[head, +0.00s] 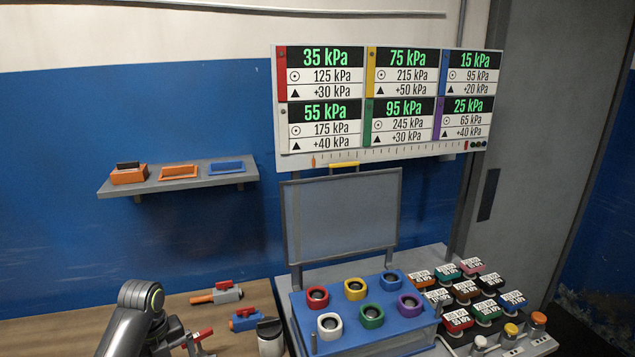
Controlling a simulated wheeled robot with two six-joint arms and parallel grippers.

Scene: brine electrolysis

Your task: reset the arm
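A grey link of my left arm (138,312) with a lit green ring rises at the bottom left. A dark part beside it runs down to the lower edge, and no fingertips of the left gripper show. My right arm and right gripper are not in the picture.
A blue block (350,322) with several coloured ring sockets stands at the bottom centre. Labelled coloured blocks (465,290) sit to its right. Red-handled valve pieces (216,294) lie on the wooden table (60,335). A wall shelf (180,176) holds trays; a pressure board (385,105) hangs behind.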

